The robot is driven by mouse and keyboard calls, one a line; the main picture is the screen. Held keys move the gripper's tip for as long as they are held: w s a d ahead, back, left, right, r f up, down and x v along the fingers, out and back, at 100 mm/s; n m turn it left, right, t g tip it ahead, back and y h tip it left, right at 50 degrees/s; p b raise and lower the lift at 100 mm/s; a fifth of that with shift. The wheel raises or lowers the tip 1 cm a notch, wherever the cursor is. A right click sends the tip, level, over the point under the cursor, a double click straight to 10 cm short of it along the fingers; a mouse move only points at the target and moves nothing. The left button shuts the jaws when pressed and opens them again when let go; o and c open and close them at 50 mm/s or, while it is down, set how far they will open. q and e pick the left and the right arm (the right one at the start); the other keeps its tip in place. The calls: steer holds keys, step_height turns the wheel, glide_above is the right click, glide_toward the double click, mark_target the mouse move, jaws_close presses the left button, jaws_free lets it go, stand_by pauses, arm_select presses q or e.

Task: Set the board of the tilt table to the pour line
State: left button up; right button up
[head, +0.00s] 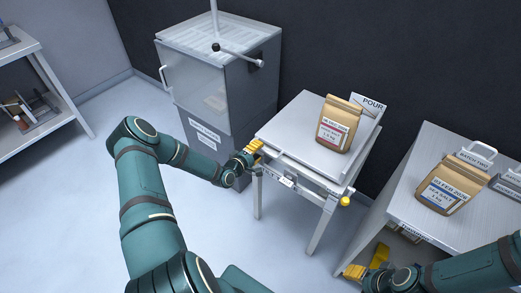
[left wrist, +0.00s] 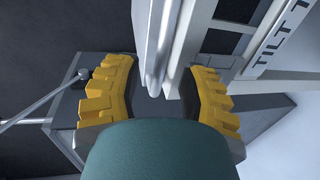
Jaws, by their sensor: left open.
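The tilt table (head: 316,222) stands in the middle of the head view. Its pale board (head: 293,125) looks close to flat and carries a brown paper bag (head: 339,124) with a red-and-white label. A POUR sign (head: 372,103) stands at the board's far right corner. My left gripper (head: 254,154) is open at the table's left front corner. In the left wrist view, its yellow fingers (left wrist: 160,88) are on either side of a pale rounded bar (left wrist: 158,50); contact cannot be told. My right gripper (head: 368,265) looks open, low at the bottom right, away from the board.
A yellow knob (head: 345,201) is at the table's right front. A grey cabinet (head: 224,95) with a lever stands behind left. A side table (head: 405,205) at right holds another bag (head: 452,183) and a BATCH TWO sign (head: 478,154). Shelves (head: 40,120) stand far left.

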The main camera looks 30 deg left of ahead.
arm_select(q)
steer(key=shift+x, duration=1.1)
jaws_close()
step_height(320, 180, up, 12)
steer(key=d+m+y+p, duration=0.1)
steer(key=d+m+p, duration=0.1)
steer(key=p, duration=0.3)
steer(key=shift+d+f+m+p, duration=0.25)
steer(key=shift+m+p, duration=0.15)
steer(key=shift+m, duration=0.3)
jaws_free()
steer(key=shift+s+f, duration=0.1)
